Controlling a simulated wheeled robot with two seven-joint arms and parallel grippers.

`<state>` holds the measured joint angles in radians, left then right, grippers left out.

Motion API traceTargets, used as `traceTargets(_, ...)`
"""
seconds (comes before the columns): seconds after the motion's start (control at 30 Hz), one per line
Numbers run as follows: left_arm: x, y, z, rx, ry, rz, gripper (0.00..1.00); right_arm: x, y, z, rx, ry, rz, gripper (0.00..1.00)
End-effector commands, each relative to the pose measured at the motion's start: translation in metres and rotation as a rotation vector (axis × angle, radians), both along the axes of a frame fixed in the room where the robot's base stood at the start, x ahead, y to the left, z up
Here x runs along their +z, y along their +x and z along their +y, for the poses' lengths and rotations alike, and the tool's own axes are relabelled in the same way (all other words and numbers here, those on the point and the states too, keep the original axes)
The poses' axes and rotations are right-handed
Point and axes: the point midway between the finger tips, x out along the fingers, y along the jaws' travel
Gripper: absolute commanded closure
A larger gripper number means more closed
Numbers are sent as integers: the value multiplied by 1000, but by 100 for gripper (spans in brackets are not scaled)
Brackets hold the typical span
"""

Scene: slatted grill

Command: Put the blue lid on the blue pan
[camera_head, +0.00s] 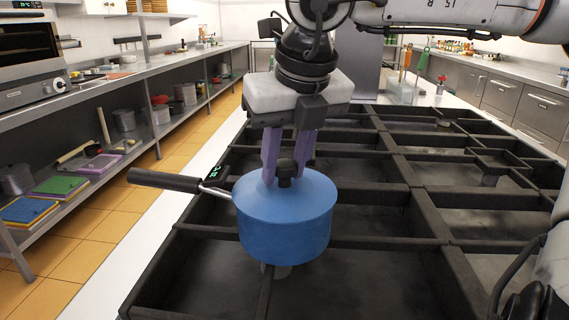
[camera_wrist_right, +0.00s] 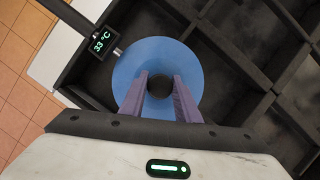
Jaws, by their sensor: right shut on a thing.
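The blue pan (camera_head: 285,235) stands upright on the dark slatted grill, its black handle (camera_head: 165,181) pointing left. The blue lid (camera_head: 318,190) lies over the pan's top and looks level; no gap shows between lid and rim. The lid also fills the middle of the right wrist view (camera_wrist_right: 185,65). My right gripper (camera_head: 287,176) comes down from above, its purple fingers shut on the lid's black knob (camera_head: 285,168). In the wrist view the knob (camera_wrist_right: 160,84) sits between the fingertips. My left gripper is not in view.
The grill's (camera_head: 390,265) dark bars form open compartments around the pan. A small display (camera_wrist_right: 103,41) on the handle reads 33 °C. Shelves with pots and coloured boards (camera_head: 60,185) stand at the left, beyond a tiled floor. A counter with utensils (camera_head: 420,65) is at the back right.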

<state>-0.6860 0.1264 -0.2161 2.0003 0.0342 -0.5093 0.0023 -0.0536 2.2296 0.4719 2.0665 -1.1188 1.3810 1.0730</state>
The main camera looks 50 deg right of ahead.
Motion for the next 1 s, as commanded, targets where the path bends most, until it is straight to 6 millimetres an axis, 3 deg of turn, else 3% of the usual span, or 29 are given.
traceTargets(0.13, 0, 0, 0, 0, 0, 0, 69, 1, 0, 0, 0, 0, -1, 97)
traceTargets(0.17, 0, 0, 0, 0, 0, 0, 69, 1, 0, 0, 0, 0, -1, 69)
traceTargets(0.3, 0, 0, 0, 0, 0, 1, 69, 1, 0, 0, 0, 0, -1, 49)
traceTargets(0.67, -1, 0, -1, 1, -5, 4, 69, 0, 0, 0, 0, 0, 1, 49)
traceTargets(1.0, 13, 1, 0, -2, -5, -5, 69, 62, -19, 8, -1, -2, -6, 49)
